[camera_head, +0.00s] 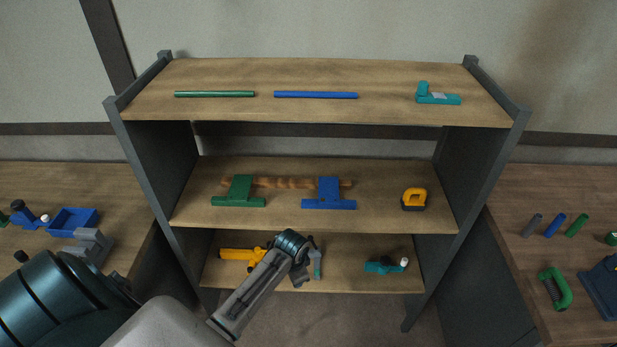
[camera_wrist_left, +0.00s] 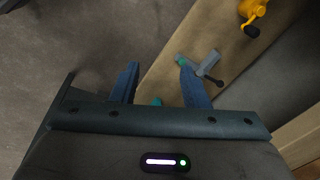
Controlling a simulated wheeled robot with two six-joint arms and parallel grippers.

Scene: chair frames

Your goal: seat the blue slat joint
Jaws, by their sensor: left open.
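The blue T-shaped slat joint (camera_head: 328,190) stands on the middle shelf, next to a green one (camera_head: 240,192). A brown wooden slat (camera_head: 285,183) runs behind both; I cannot tell how deeply it sits in the blue joint. My left arm reaches the bottom shelf, and its wrist hides most of the gripper in the head view. In the left wrist view my left gripper (camera_wrist_left: 157,63) is open, its two blue fingers apart. A grey tool with a teal part (camera_wrist_left: 203,66) lies just beyond the right finger, which partly covers it. My right gripper is not in view.
A yellow drill-like tool (camera_head: 240,254) and a teal tool (camera_head: 385,266) lie on the bottom shelf. A yellow tape measure (camera_head: 413,199) is on the middle shelf. Green (camera_head: 215,94) and blue (camera_head: 315,95) rods lie on top. Dark side panels (camera_head: 160,165) bound the shelves.

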